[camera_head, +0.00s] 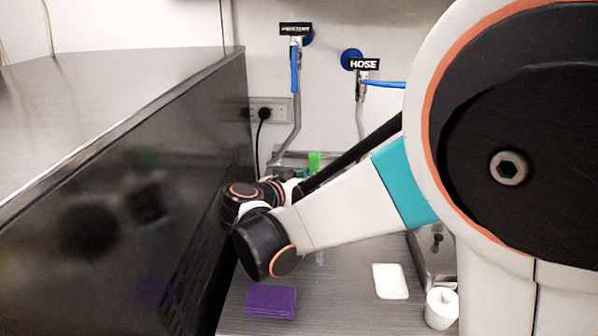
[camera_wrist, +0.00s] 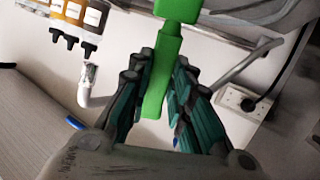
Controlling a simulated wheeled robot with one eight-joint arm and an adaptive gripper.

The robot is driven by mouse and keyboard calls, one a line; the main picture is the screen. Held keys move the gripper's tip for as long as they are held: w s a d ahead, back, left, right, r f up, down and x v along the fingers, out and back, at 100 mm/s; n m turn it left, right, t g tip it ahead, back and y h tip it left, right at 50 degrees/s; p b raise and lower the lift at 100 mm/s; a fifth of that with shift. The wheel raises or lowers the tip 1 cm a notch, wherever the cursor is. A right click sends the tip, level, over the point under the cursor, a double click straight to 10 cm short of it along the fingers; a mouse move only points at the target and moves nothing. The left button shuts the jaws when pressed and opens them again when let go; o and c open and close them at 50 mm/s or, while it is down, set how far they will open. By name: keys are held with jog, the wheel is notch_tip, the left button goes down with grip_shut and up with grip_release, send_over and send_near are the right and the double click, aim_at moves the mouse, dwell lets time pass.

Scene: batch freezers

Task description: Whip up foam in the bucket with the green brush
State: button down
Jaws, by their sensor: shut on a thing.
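The green brush (camera_wrist: 156,85) is in my gripper (camera_wrist: 161,72), its handle between the two dark green finger pads in the wrist view. Its far end runs out of the top of that view. In the head view a small bit of the green brush (camera_head: 315,161) shows upright behind my arm, which hides my fingers there. I cannot make out the bucket or any foam in either view.
A dark steel cabinet (camera_head: 130,190) stands close on the left. The counter (camera_head: 340,310) carries a purple sponge (camera_head: 270,302), a white tray (camera_head: 390,281) and a white container (camera_head: 441,308). Valves with blue handles (camera_head: 294,68) and a socket (camera_head: 268,110) are on the wall.

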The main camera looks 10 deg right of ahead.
jog(key=shift+w+d+r+p, duration=0.1)
jog(key=shift+w+r+p, duration=0.2)
jog(key=shift+r+p, duration=0.55)
jog(key=shift+w+d+r+p, duration=0.1)
jog(key=shift+w+r+p, duration=0.25)
jog(key=shift+r, duration=0.75)
jog(key=shift+w+r+p, duration=0.2)
jog(key=shift+r+p, duration=0.5)
jog(key=shift+r, duration=0.3)
notch_tip(320, 180, up, 5)
jog(key=p, duration=0.3)
